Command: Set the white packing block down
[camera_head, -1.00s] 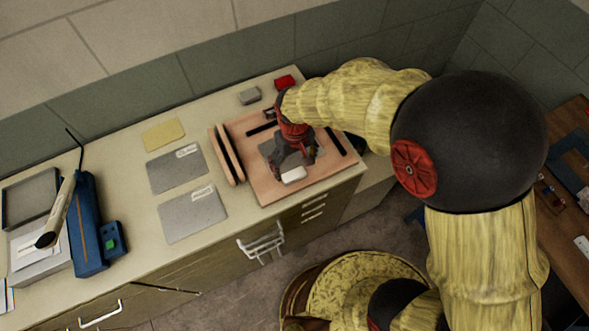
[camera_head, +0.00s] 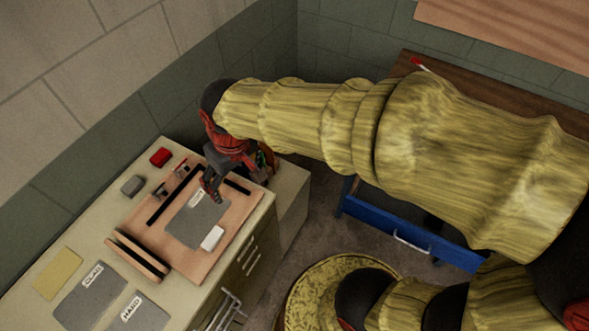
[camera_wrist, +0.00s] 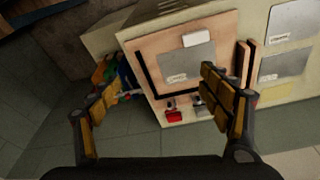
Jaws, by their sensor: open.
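The white packing block (camera_head: 212,238) lies on the wooden board (camera_head: 190,272), at the near edge of a grey metal sheet (camera_head: 190,228). In the wrist view the white block (camera_wrist: 197,40) shows beside the sheet, farther off than my fingers. My gripper (camera_head: 212,190) is above the far right part of the board, apart from the block. In the wrist view my gripper (camera_wrist: 165,105) has its fingers wide apart with nothing held between them.
A red block (camera_head: 160,157) and a grey block (camera_head: 132,185) sit behind the board. Two wooden strips (camera_head: 138,255) lie along its left side. Labelled sheets (camera_head: 92,290) and a yellow pad (camera_head: 58,273) lie farther left. A blue drawer (camera_head: 410,232) stands right.

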